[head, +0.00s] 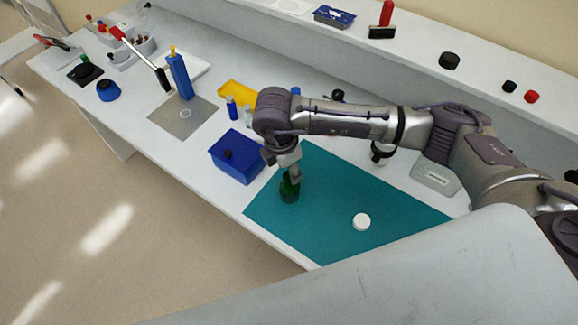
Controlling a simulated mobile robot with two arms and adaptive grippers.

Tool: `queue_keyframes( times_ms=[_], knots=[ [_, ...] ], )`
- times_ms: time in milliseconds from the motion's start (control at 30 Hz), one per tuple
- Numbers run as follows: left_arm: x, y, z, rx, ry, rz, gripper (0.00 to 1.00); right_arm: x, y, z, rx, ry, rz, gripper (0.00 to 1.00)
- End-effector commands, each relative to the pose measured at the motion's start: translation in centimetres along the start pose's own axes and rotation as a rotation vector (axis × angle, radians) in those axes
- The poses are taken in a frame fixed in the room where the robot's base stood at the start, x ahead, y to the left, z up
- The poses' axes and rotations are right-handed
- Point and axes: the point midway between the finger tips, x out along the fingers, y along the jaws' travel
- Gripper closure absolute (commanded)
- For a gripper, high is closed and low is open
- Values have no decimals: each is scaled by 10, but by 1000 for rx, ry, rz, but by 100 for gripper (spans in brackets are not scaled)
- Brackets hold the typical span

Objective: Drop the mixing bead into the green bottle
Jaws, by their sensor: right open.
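The green bottle (288,192) stands on the left part of the teal mat. My right gripper (292,174) is open and points down right over the bottle's top, partly hiding its mouth. I cannot tell whether it touches the bottle. I cannot make out the mixing bead; it may be hidden by the gripper or inside the bottle. My left gripper is not in view.
A white round cap (362,222) lies on the teal mat (318,237). A blue box (236,168) stands left of the bottle. A blue bottle (180,75) stands farther back by a grey plate (172,121). A shelf with small items runs behind.

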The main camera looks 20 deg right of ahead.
Motion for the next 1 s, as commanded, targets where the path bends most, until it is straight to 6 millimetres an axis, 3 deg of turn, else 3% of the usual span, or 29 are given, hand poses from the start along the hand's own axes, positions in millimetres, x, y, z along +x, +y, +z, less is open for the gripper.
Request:
queue_keyframes(
  times_ms=[233, 700, 1000],
  knots=[
    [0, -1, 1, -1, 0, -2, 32, -10, 1, 0, 0, 1, 3, 56],
    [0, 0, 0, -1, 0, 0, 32, -100, 1, 0, 0, 0, 4, 56],
    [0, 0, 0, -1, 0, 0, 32, -120, 0, 0, 0, 1, 0, 56]
  ],
)
